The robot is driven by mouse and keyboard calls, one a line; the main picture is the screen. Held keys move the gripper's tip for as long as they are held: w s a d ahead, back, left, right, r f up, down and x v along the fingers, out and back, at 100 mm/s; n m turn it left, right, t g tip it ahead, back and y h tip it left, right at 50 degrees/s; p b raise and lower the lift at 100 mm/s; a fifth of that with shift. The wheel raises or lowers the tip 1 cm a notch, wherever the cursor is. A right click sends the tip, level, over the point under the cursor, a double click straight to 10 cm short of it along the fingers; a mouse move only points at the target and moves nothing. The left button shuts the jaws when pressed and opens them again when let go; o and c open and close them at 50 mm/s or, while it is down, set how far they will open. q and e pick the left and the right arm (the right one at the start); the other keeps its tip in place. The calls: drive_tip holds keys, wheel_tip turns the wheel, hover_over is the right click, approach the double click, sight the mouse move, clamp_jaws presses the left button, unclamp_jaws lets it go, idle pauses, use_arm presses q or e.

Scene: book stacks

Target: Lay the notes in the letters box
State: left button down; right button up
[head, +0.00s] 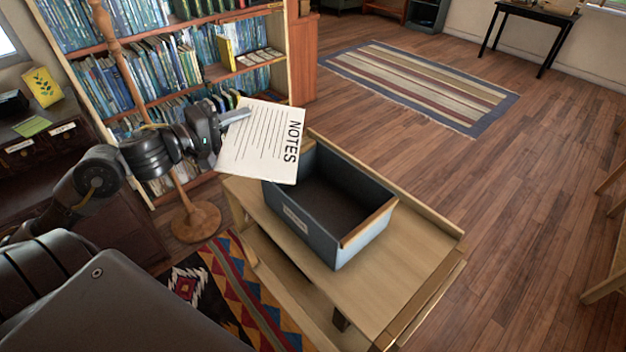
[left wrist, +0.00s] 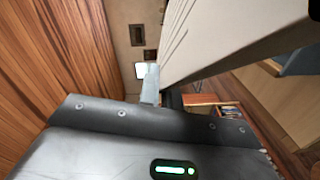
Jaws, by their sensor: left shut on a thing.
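The notes (head: 262,142) are a white sheet or pad with the word NOTES and ruled lines. My left gripper (head: 236,117) is shut on their left edge and holds them up, tilted, at the left side of the box. The notes also show in the left wrist view (left wrist: 225,40), reaching up and right from the gripper (left wrist: 152,88). The letters box (head: 358,254) is an open blue-grey box with a label too small to read on its front. Its visible inside looks empty. The notes overlap the box's far left corner in the head view. My right gripper is not in view.
The box stands on a light wooden table (head: 400,285) with raised edges. A full bookcase (head: 297,60) and a wooden stand (head: 195,220) are behind and left. A patterned rug (head: 235,290) lies in front.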

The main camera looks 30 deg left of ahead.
sight(275, 122)
use_arm(q)
drive_tip(key=w+d+f, duration=0.1)
drive_tip(key=w, duration=0.1)
drive_tip(key=w+d+f, duration=0.1)
drive_tip(key=w+d, duration=0.1)
drive_tip(key=w+d+f, duration=0.1)
drive_tip(key=w, duration=0.1)
drive_tip(key=shift+w+d+f, duration=0.2)
drive_tip(key=shift+w+d, duration=0.1)
drive_tip(key=w+d+f+b, duration=0.1)
drive_tip(key=w+d+f, duration=0.2)
drive_tip(key=f, duration=0.6)
drive_tip(key=shift+w+b, duration=0.3)
drive_tip(key=shift+w, duration=0.1)
use_arm(e)
drive_tip(key=shift+w+f, duration=0.4)
drive_tip(key=shift+f, duration=0.45)
use_arm(q)
drive_tip(key=shift+f, duration=0.2)
drive_tip(key=shift+f, duration=0.5)
use_arm(e)
drive_tip(key=shift+r, duration=0.2)
drive_tip(key=shift+d, duration=0.1)
use_arm(q)
drive_tip(key=c, duration=1.6)
unclamp_jaws()
drive_tip(key=shift+f, duration=0.1)
use_arm(e)
drive_tip(key=shift+d, duration=0.15)
